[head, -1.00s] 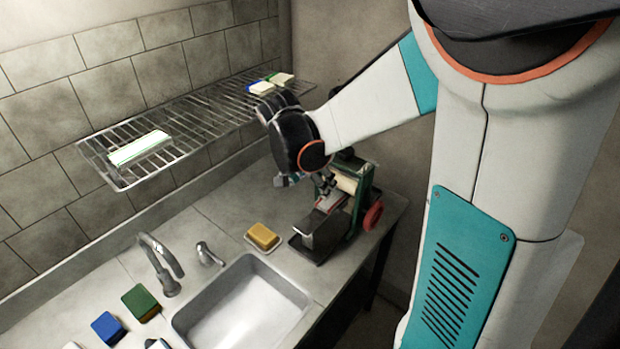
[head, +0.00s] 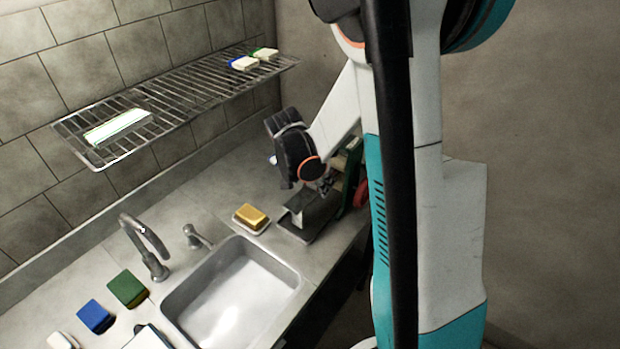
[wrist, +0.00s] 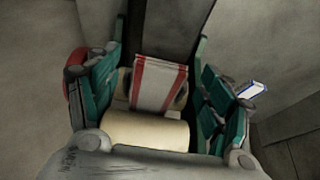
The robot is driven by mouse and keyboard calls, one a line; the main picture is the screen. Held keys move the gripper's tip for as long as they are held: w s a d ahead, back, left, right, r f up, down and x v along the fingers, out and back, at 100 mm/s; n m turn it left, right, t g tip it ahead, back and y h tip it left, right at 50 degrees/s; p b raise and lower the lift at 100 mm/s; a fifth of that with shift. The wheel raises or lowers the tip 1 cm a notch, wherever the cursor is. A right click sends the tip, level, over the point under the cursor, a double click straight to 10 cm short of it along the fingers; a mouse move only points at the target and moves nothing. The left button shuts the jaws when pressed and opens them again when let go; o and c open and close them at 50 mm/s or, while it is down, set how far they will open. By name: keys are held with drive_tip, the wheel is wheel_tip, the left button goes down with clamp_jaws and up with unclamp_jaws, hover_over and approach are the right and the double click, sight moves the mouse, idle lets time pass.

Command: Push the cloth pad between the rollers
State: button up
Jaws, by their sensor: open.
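The cloth pad (wrist: 158,85) is white with red stripes along its sides in the wrist view. Its near edge meets the cream roller (wrist: 146,132). A second cream roller (wrist: 123,82) shows partly beside the pad. I cannot tell whether the pad's edge is pinched between them. The wringer stands at the counter's right end, with a green frame (head: 350,188) and a dark tray (head: 308,224). My gripper (head: 324,187) is low over the wringer, close to the rollers. It is open, with nothing held visible. My arm hides part of the wringer in the head view.
A yellow sponge (head: 251,216) on a dish lies left of the wringer, behind the sink (head: 235,296). A faucet (head: 147,248), a green sponge (head: 128,288) and a blue sponge (head: 96,315) are farther left. A wire rack (head: 180,98) hangs on the wall above.

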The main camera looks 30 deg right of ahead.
drive_tip(key=c, duration=1.1)
drive_tip(key=o, duration=1.1)
drive_tip(key=v, duration=1.2)
